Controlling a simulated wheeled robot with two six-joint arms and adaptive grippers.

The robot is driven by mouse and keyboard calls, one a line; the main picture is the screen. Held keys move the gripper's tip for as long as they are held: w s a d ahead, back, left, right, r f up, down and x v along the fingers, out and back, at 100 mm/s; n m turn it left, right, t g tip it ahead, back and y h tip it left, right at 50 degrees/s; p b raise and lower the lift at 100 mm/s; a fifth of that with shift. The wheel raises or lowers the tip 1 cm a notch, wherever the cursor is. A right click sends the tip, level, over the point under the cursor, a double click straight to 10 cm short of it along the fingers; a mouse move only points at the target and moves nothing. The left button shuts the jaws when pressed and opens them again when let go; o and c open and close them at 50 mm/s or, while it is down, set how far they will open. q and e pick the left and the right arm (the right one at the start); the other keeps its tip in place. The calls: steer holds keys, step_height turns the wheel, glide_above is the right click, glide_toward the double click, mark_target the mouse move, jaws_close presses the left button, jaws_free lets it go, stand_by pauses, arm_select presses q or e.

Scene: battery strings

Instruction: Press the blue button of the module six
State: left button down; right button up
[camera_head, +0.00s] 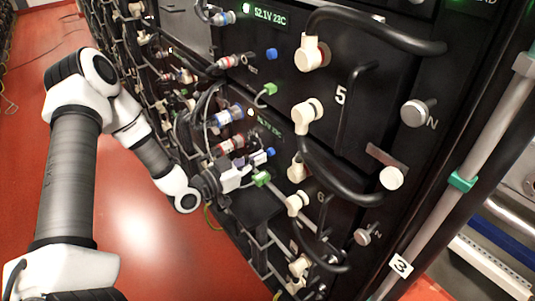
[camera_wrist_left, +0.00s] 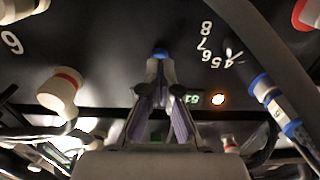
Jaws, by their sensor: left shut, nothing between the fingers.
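Module six is a black panel marked 6 (camera_head: 320,197), below the module marked 5 (camera_head: 340,96) in the head view. Its small blue button (camera_head: 270,152) shows just past the tips of my left gripper (camera_head: 251,164). In the left wrist view the blue button (camera_wrist_left: 160,54) sits directly ahead of the shut fingertips of my left gripper (camera_wrist_left: 160,66). The fingers hold nothing. I cannot tell whether the tips touch the button. My right gripper is not in view.
A green connector (camera_head: 261,178) and white connectors (camera_head: 297,172) sit close to the gripper. A blue-banded cable plug (camera_wrist_left: 262,85) and a red-banded white connector (camera_wrist_left: 60,92) flank the fingers. Cables loop across the rack.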

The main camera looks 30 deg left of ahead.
arm_select(q)
steer(key=shift+b+x, duration=0.7)
steer(key=shift+x, duration=0.35)
steer(key=shift+s+a+r+p, duration=0.25)
steer(key=shift+s+p, duration=0.25)
steer(key=shift+p, duration=0.15)
steer(key=p+v, duration=0.4)
steer(key=v, duration=0.3)
steer(key=shift+f+p, duration=0.2)
steer(key=shift+p, duration=0.15)
steer(key=shift+f, duration=0.1)
